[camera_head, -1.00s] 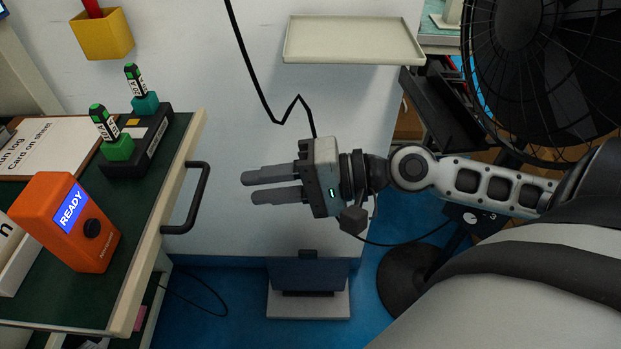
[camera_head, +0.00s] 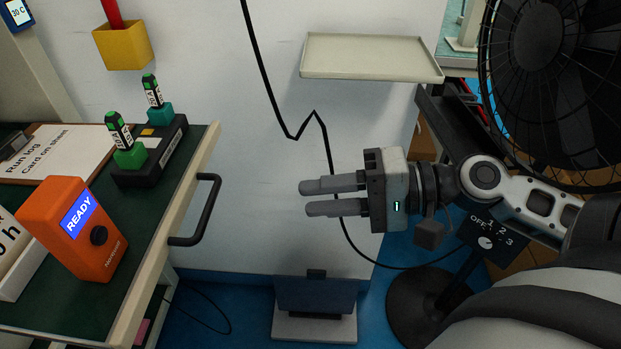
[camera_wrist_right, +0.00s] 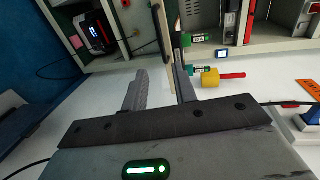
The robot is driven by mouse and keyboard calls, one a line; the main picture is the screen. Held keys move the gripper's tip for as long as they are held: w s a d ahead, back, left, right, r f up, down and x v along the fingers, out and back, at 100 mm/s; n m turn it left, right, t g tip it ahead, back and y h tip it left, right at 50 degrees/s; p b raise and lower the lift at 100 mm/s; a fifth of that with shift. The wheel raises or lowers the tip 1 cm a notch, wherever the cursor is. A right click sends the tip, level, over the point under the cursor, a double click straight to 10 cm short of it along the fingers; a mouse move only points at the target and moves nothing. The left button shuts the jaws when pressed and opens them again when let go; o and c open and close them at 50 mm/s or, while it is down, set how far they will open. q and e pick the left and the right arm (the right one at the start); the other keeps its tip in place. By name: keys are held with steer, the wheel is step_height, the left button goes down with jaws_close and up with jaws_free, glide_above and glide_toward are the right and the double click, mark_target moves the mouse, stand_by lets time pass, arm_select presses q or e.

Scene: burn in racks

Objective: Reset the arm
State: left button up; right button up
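My right gripper (camera_head: 303,197) hangs in the air in the middle of the head view, pointing left. Its two grey fingers are parallel with a gap between them, and nothing is held. In the right wrist view its fingers (camera_wrist_right: 160,85) also stand apart and empty. My right arm comes in from the right, bent at the elbow. My left gripper is not in view.
A green-topped cart with a handle (camera_head: 203,210) stands left, carrying an orange READY box (camera_head: 72,230) and a black holder (camera_head: 150,163) with two green-capped devices. A tray shelf (camera_head: 372,57) and black fan (camera_head: 560,70) are right. A black cable (camera_head: 262,70) hangs behind the gripper.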

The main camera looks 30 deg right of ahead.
step_height(320, 180, down, 13)
steer(key=n+t+h+p, duration=0.1)
steer(key=n+h+p, duration=0.15)
steer(key=h, duration=0.35)
arm_select(q)
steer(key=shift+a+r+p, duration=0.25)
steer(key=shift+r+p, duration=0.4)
steer(key=shift+p, duration=0.05)
arm_select(e)
steer(key=s+a+f+n+h, duration=0.1)
steer(key=a+f+n+h, duration=0.2)
steer(key=a+f+n, duration=0.2)
steer(key=shift+s+a+f+n, duration=0.2)
steer(key=shift+a+f+n, duration=0.2)
steer(key=shift+a+n, duration=0.6)
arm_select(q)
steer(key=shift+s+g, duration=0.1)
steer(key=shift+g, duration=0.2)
arm_select(e)
steer(key=shift+d, duration=0.15)
